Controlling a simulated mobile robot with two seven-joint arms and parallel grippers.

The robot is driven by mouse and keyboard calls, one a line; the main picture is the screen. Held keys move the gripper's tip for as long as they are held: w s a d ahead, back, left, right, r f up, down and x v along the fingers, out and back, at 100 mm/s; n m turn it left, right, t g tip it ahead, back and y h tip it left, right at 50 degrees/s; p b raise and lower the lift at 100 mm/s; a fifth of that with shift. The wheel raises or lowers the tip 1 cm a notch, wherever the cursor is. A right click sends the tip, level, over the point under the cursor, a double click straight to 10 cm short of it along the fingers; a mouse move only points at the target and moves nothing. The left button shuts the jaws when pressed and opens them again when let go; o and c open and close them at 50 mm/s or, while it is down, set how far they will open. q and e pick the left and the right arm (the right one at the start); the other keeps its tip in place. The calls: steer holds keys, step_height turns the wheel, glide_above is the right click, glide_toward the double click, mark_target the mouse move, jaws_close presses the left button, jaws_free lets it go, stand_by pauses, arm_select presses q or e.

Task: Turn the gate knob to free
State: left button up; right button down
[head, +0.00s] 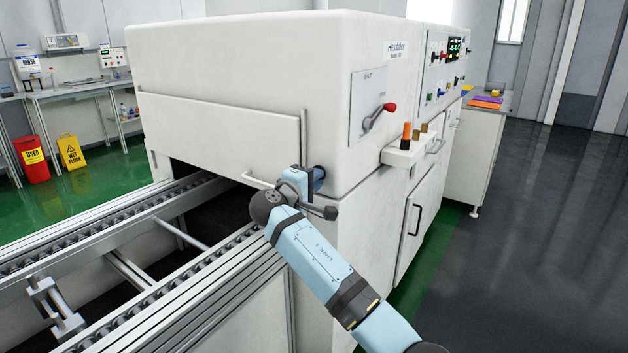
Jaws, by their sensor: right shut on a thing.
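The gate knob (320,171) shows as a small dark round part on the front corner of the white machine, just right of the gate. My right gripper (313,178) is at it, shut on it; its fingers are mostly hidden behind my wrist. Which way the knob points cannot be told. The gate (220,125) is a flat white panel across the machine's front, with a dark opening under its lower edge. A grey upright rod (304,135) stands at the gate's right edge. My left gripper is not in view.
A red-tipped lever (378,115) sits on a plate on the machine's side, above and right of my gripper. A small shelf (401,154) with orange and brass-coloured pieces juts out. The roller conveyor (100,232) runs in from the left. The dark floor at right is clear.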

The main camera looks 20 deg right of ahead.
steer(key=shift+f, duration=0.1)
steer(key=c, duration=1.1)
jaws_free()
steer(key=shift+a, duration=0.15)
steer(key=p+v, duration=0.1)
steer(key=v, duration=1.2)
steer(key=shift+s+a+p, duration=0.2)
steer(key=shift+s+p, duration=0.1)
steer(key=shift+p, duration=0.1)
